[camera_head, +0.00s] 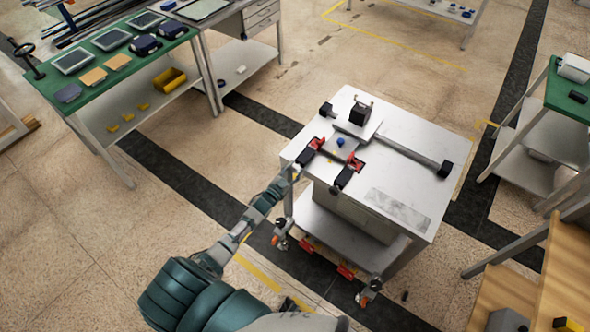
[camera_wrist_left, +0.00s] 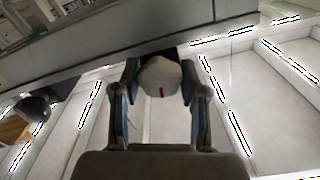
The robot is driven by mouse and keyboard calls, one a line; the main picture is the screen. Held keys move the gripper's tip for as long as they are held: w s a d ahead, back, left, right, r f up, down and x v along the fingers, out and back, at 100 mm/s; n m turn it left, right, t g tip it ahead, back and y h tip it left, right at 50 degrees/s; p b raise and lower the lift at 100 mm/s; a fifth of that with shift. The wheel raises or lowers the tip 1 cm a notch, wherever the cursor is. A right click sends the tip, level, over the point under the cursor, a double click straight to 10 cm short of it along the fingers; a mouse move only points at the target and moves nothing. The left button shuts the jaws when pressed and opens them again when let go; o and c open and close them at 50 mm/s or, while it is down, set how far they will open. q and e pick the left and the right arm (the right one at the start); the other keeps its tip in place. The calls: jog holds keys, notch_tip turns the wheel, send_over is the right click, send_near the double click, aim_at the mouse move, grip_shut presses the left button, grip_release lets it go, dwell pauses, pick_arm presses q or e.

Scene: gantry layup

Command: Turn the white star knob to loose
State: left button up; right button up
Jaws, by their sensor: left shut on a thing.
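The white knob (camera_wrist_left: 155,76) shows in the left wrist view as a pale, many-sided head with a short red mark on its face. It sits under a grey edge. My left gripper (camera_wrist_left: 160,70) has one finger on each side of the knob and is shut on it. In the head view my left gripper (camera_head: 293,171) is at the left edge of the white-topped cart (camera_head: 400,207), just below its top. The knob cannot be made out there. My right gripper is not in view.
Red clamps (camera_head: 316,144), a blue knob (camera_head: 340,142) and a black block (camera_head: 360,113) are on the cart top. A green table (camera_head: 95,89) with tablets stands at the upper left. A wooden surface (camera_head: 568,262) is at the lower right. Open floor lies left of the cart.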

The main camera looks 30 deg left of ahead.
pick_arm(q)
jog(key=shift+s+a+f+n, duration=0.15)
jog(key=shift+f+n, duration=0.1)
jog(key=shift+n, duration=0.55)
jog(key=shift+f, duration=0.15)
jog(key=o, duration=1.2)
jog(key=shift+c, duration=0.2)
jog(key=s+a, duration=0.1)
jog(key=s, duration=1)
jog(key=shift+s, duration=0.3)
